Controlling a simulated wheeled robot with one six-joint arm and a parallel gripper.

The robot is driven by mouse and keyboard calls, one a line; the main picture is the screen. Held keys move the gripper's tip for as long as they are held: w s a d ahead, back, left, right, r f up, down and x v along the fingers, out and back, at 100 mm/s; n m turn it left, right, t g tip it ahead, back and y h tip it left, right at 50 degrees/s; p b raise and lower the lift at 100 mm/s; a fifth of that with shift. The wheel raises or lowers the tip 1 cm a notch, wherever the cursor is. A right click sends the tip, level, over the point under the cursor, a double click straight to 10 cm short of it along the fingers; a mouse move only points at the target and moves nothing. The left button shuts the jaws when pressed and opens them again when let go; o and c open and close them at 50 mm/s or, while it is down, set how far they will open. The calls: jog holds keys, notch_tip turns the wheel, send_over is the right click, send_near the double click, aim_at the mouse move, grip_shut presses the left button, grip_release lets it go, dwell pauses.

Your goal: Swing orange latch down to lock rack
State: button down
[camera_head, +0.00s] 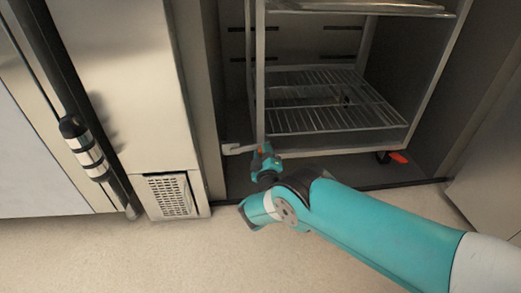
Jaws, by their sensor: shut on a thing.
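The rack (261,80) is a metal frame with wire shelves, standing upright inside an open cabinet. My gripper (264,160) is at the rack's lower front left corner, shut on a small orange part, taken to be the orange latch (261,152). Only a little orange shows between the jaws, so the latch's angle cannot be told. A second orange piece (398,157) sticks out beside the dark wheel (383,157) at the rack's lower right. The left wheel is hidden behind my gripper.
A pale bar (240,149) juts left from the rack's lower left corner. A white panel with a vent grille (169,195) and a dark vertical door handle (85,147) stand to the left. The floor (180,250) in front is clear.

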jog(key=shift+f+m, duration=0.75)
jog(key=shift+m, duration=0.25)
jog(key=shift+h, duration=0.4)
jog(key=c, duration=1.1)
grip_release()
jog(key=shift+f, duration=0.1)
jog(key=s+p, duration=0.4)
jog(key=s, duration=0.1)
jog(key=s+d+f+p, duration=0.1)
jog(key=s+p, duration=0.4)
jog(key=s, duration=0.1)
jog(key=s+d+f+p, duration=0.1)
jog(key=s+p, duration=0.3)
jog(key=s, duration=0.2)
jog(key=shift+f, duration=0.2)
